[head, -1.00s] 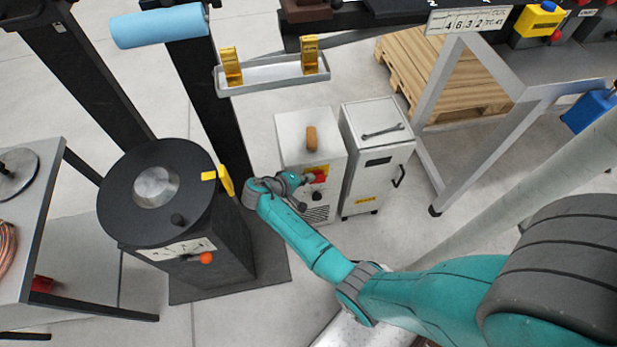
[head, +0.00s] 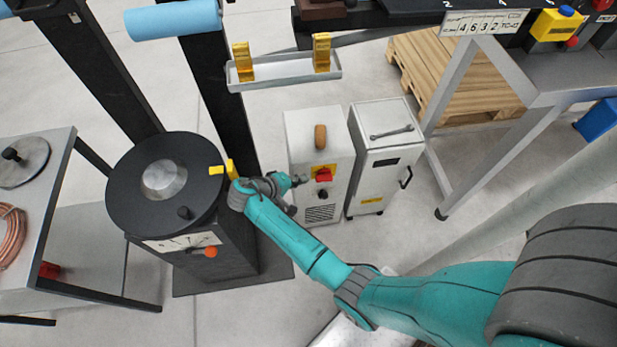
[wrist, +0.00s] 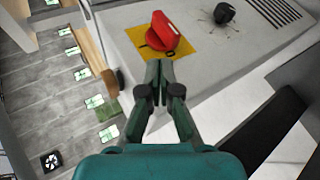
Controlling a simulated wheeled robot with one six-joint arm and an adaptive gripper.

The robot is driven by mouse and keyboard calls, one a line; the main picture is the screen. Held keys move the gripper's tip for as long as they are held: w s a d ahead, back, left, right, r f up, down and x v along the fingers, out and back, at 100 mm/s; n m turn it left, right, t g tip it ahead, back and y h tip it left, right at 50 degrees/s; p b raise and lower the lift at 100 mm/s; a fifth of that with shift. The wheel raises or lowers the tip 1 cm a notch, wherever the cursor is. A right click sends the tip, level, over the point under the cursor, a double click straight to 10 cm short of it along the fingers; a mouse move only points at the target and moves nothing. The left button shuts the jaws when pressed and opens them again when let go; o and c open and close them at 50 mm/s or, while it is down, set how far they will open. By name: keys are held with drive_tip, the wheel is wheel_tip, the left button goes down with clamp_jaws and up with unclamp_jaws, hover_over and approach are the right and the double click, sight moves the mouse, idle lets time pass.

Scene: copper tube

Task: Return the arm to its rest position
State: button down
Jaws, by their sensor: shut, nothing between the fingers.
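My gripper (head: 304,179) is at the front of the white cabinet with a red rotary switch (head: 324,175), just left of the switch in the head view. In the wrist view my gripper (wrist: 158,66) has its two dark green fingers together, with nothing between them. The red switch (wrist: 165,35) sits on a yellow plate (wrist: 152,53) directly beyond the fingertips. A small gap seems to separate fingertips and switch. My teal arm reaches in from the lower right of the head view, low and stretched out.
A black round-topped machine (head: 165,177) with yellow tabs stands close left of my wrist. A second white cabinet (head: 384,160) holds a wrench (head: 391,132). A tray with gold brackets (head: 284,73) hangs above. A copper coil (head: 10,235) lies on the left table.

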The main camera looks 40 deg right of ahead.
drive_tip(key=shift+a+r, duration=0.2)
drive_tip(key=shift+a, duration=0.1)
idle(0.4)
drive_tip(key=s+f+n+t+y, duration=0.2)
drive_tip(key=s+f+t, duration=0.1)
drive_tip(key=s+f, duration=0.35)
drive_tip(key=s+a+f+n+t+y, duration=0.2)
drive_tip(key=s+a+t+y, duration=0.45)
drive_tip(key=s, duration=0.75)
drive_tip(key=s+a+r+t+y, duration=0.1)
drive_tip(key=s+r, duration=0.3)
drive_tip(key=r, duration=0.6)
drive_tip(key=s+a+r+m+t+y, duration=0.1)
drive_tip(key=s+a+r+t, duration=0.2)
drive_tip(key=r, duration=0.8)
drive_tip(key=s+a+r+m+t+y, duration=0.1)
drive_tip(key=s+a+r+t, duration=0.2)
drive_tip(key=s+r, duration=0.4)
wheel_tip(320, 180, up, 3)
drive_tip(key=shift+s+a+r, duration=0.15)
drive_tip(key=shift+a+r, duration=0.05)
drive_tip(key=shift+a, duration=0.35)
